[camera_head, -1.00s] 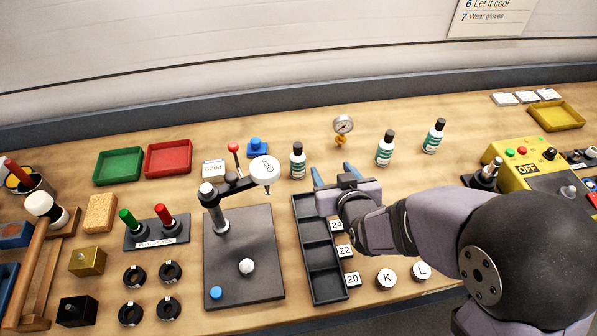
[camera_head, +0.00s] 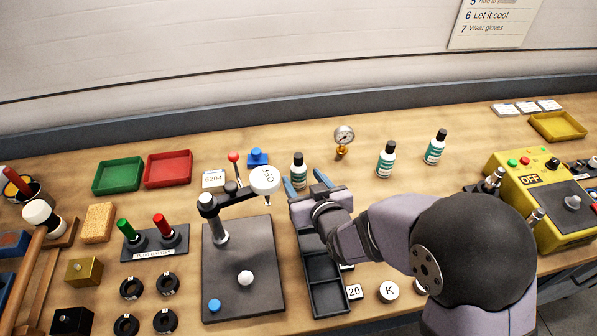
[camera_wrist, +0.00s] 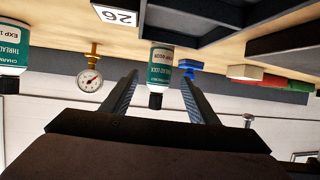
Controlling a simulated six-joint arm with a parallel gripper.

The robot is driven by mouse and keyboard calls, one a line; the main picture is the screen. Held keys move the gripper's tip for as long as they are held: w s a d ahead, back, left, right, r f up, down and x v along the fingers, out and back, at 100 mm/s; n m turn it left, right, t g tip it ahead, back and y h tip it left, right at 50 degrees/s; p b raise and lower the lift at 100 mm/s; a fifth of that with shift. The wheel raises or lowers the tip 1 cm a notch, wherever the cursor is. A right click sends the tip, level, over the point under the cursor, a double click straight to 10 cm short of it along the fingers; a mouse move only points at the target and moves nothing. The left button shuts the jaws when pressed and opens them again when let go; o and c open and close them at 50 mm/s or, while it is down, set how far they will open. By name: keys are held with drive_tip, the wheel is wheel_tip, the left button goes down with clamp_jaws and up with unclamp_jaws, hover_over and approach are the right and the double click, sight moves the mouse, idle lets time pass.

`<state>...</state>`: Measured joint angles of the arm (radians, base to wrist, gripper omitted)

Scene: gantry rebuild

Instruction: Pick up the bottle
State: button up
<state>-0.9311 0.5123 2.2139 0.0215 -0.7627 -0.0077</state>
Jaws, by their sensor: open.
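Three white bottles with black caps and green labels stand upright along the back of the bench: the left bottle (camera_head: 298,171), the middle bottle (camera_head: 386,160) and the right bottle (camera_head: 435,147). My gripper (camera_head: 306,184) is open and empty, with its blue-grey fingers just in front of the left bottle. In the wrist view, which is upside down, the left bottle (camera_wrist: 160,68) shows between the two spread fingers of my gripper (camera_wrist: 160,85), near their tips. I cannot tell whether the fingers reach around it. Another bottle (camera_wrist: 12,48) shows at the wrist view's left edge.
A pressure gauge (camera_head: 343,137) stands right of the left bottle. A dark divided tray (camera_head: 327,293) lies under my arm. Bench is clear between gauge and middle bottle.

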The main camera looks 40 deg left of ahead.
sight(301, 175)
drive_tip(key=shift+p+x, duration=1.05)
drive_tip(key=shift+x, duration=1.5)
drive_tip(key=shift+r, duration=0.1)
drive_tip(key=c, duration=1.1)
